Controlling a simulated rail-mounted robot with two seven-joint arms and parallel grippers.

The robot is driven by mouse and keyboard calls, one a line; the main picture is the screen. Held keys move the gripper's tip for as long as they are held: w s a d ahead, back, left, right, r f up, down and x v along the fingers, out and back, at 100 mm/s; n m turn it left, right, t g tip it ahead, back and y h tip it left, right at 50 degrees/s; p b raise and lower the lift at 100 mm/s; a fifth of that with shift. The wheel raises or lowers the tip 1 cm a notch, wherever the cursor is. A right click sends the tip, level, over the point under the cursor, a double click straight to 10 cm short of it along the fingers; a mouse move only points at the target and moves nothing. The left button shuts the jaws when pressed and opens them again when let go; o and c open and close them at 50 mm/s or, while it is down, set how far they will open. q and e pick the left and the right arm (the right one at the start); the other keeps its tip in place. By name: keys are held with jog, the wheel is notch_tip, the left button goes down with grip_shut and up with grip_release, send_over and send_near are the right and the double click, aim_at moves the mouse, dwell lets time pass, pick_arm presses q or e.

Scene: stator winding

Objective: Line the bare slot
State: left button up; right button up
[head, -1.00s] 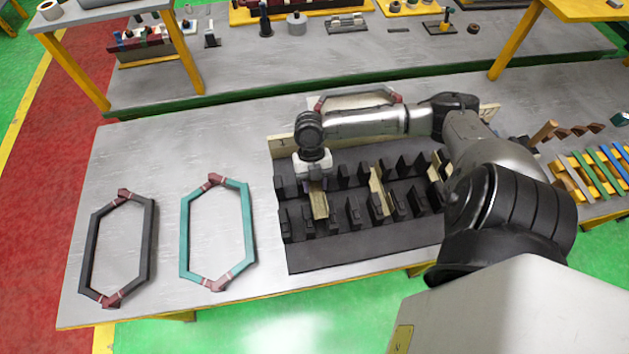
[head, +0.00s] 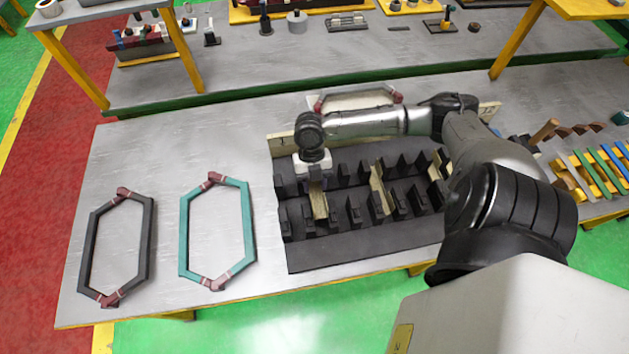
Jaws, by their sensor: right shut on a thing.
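The dark stator block (head: 345,250) lies on the grey table, with rows of black teeth and slots between them. A beige slot liner (head: 320,205) shows at the left-hand slot, directly below my right gripper (head: 316,184). The gripper points down and is shut on the liner's far end; its fingertips are partly hidden. I cannot tell how deep the liner sits. Two more beige liners are in the block, one at the middle (head: 377,187) and one farther right (head: 436,166), partly hidden by my arm. My left gripper is not in view.
A black coil (head: 152,240) and a teal coil (head: 185,235) lie on the left of the table. Another coil (head: 358,91) lies behind the block. Coloured strips (head: 608,168) sit on a yellow rack at the right.

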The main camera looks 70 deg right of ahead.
jog(key=shift+f, duration=0.6)
jog(key=shift+f+b, duration=0.1)
jog(key=shift+b, duration=0.2)
jog(key=o, duration=0.8)
dwell(0.3)
jog(key=shift+r+p, duration=0.35)
jog(key=shift+p, duration=0.1)
jog(key=shift+r+p, duration=0.35)
jog(key=shift+r, duration=0.1)
